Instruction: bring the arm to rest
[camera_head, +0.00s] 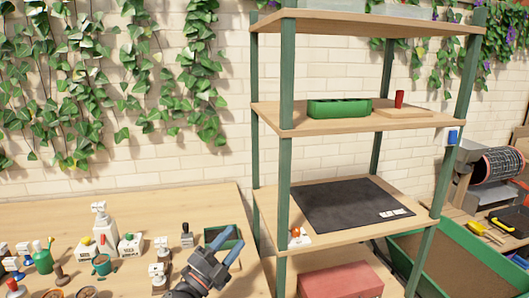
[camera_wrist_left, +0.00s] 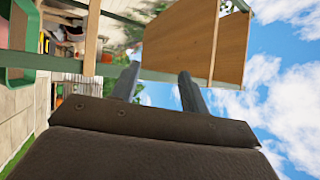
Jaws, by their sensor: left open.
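My left gripper (camera_head: 226,240) is over the right part of the wooden table in the head view, its fingers pointing up and to the right. It is open, with nothing visible between the fingers. In the left wrist view its two fingers (camera_wrist_left: 158,84) stand apart, with the underside of a wooden shelf board (camera_wrist_left: 195,42) and sky beyond them. My right gripper is not in view.
A green-posted shelf rack (camera_head: 285,185) stands right of the gripper, bearing a green box (camera_head: 338,108), a black mat (camera_head: 350,203) and a red box (camera_head: 340,280). Bottles and pots crowd the table's left, including a white bottle (camera_head: 103,228). The table's back (camera_head: 160,205) is clear.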

